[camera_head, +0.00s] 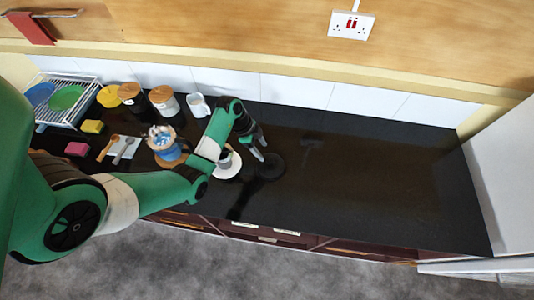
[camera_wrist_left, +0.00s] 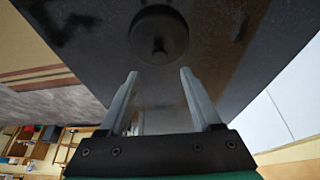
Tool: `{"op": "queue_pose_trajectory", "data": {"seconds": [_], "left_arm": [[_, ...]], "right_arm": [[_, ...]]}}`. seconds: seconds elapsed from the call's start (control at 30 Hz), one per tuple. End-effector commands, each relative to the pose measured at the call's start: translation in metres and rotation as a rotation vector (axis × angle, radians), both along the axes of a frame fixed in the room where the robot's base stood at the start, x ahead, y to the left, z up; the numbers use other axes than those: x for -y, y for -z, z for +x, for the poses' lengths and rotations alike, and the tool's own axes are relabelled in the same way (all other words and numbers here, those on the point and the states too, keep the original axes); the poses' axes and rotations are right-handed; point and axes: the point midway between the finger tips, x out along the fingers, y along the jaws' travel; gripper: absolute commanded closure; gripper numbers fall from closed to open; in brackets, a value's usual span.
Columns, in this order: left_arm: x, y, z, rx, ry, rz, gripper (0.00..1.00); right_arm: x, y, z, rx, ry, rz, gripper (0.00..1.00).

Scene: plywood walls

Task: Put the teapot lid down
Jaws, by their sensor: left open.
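The dark round lid (camera_wrist_left: 150,33) with a small knob lies on the black counter in the left wrist view, just beyond my fingertips. In the head view it shows as a dark disc (camera_head: 271,167) just right of the white saucer. My left gripper (camera_head: 258,148) is open and empty, close to the lid; in the wrist view its two fingers (camera_wrist_left: 158,72) stand apart with the lid ahead of them. A blue pot-like vessel (camera_head: 170,153) stands left of my forearm on a wooden mat; I cannot tell whether it is the teapot.
A white saucer (camera_head: 232,171) with a cup is partly hidden by my arm. The counter's right half (camera_head: 385,175) is clear.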

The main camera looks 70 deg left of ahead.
Motion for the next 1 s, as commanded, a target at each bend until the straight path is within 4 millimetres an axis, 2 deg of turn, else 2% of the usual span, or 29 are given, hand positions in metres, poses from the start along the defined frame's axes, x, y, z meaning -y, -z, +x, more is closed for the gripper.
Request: {"op": "queue_pose_trajectory", "data": {"seconds": [0.03,0.2,0.63,0.7,0.77,0.87,0.9,0.97,1.0], "left_arm": [[-0.003,-0.013,-0.004,0.002,-0.002,0.002,0.35],[-0.007,-0.033,-0.012,0.001,-0.001,0.000,0.35],[-0.007,-0.036,-0.013,0.001,0.001,0.000,0.35],[-0.007,-0.040,-0.005,0.032,0.017,0.010,0.35],[-0.005,-0.052,0.013,0.108,0.058,0.035,0.35],[0.006,-0.097,0.069,0.356,0.179,0.112,0.35],[0.014,-0.126,0.096,0.494,0.240,0.154,0.35],[0.034,-0.179,0.134,0.725,0.328,0.221,0.35],[0.050,-0.220,0.155,0.887,0.380,0.263,0.35]], "right_arm": [[0.000,-0.007,0.000,0.000,0.000,0.000,0.50],[0.000,-0.010,0.000,0.000,0.000,0.000,0.50],[0.000,-0.010,0.000,0.000,0.000,0.000,0.50],[0.000,-0.010,0.000,0.000,0.000,0.000,0.50],[0.000,-0.010,0.000,0.000,0.000,0.000,0.50],[0.000,-0.010,0.000,0.000,0.000,0.000,0.50],[0.000,-0.010,0.000,0.000,0.000,0.000,0.50],[0.000,-0.010,0.000,0.000,0.000,0.000,0.50],[0.000,-0.010,0.000,0.000,0.000,0.000,0.50]]}}
